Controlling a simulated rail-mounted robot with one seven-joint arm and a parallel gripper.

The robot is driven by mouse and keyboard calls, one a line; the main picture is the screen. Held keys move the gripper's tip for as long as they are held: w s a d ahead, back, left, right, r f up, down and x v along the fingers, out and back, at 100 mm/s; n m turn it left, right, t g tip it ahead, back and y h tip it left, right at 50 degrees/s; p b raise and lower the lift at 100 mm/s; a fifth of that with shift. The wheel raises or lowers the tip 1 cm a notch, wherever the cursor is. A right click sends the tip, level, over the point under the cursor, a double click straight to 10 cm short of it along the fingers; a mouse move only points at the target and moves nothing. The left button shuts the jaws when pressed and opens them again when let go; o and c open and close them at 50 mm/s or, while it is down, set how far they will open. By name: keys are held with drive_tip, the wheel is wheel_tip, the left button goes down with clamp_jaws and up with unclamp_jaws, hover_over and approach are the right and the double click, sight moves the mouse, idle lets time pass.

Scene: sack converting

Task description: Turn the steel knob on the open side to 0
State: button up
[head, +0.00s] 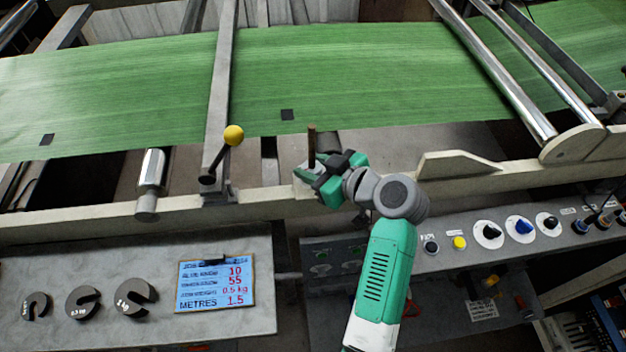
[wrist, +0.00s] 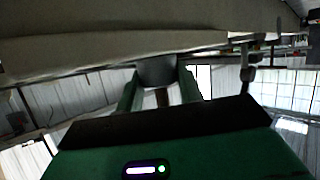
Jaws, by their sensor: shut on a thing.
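My gripper (head: 322,178) is at the near cream rail of the machine, just below the green web's near edge. In the wrist view my gripper's two green fingers (wrist: 158,82) are closed on either side of a dark grey round knob (wrist: 157,69), which sits against the pale rail. I take it to be the steel knob. In the head view the knob is hidden by my gripper, and a brown upright rod (head: 311,142) stands just behind it. No scale or pointer for the knob is readable in either view, so its setting cannot be told.
The green web (head: 370,75) runs behind the cream rail (head: 480,175). A yellow-ball lever (head: 233,135) stands left of my gripper. A control panel with a blue knob (head: 521,226) is at right. Slotted weights (head: 83,301) and a blue job card (head: 215,285) lie on the left bench.

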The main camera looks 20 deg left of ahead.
drive_tip(key=shift+f+n+g+y+b, duration=0.15)
drive_tip(key=shift+f+n+g+b, duration=0.05)
drive_tip(key=shift+n+g+b, duration=0.5)
drive_tip(key=shift+f+n+g+y+b, duration=0.15)
drive_tip(key=shift+n+g+b, duration=0.35)
drive_tip(key=shift+g+b, duration=0.3)
drive_tip(key=shift+n, duration=0.3)
drive_tip(key=o, duration=1)
drive_tip(key=shift+r, duration=0.1)
drive_tip(key=shift+w+d+r, duration=0.1)
drive_tip(key=shift+d+r, duration=0.05)
drive_tip(key=shift+r, duration=0.1)
drive_tip(key=p+v, duration=0.1)
drive_tip(key=v, duration=0.5)
drive_tip(key=shift+w+d+p, duration=0.1)
drive_tip(key=shift+p, duration=0.3)
drive_tip(key=shift+d+r, duration=0.15)
drive_tip(key=shift+d, duration=0.45)
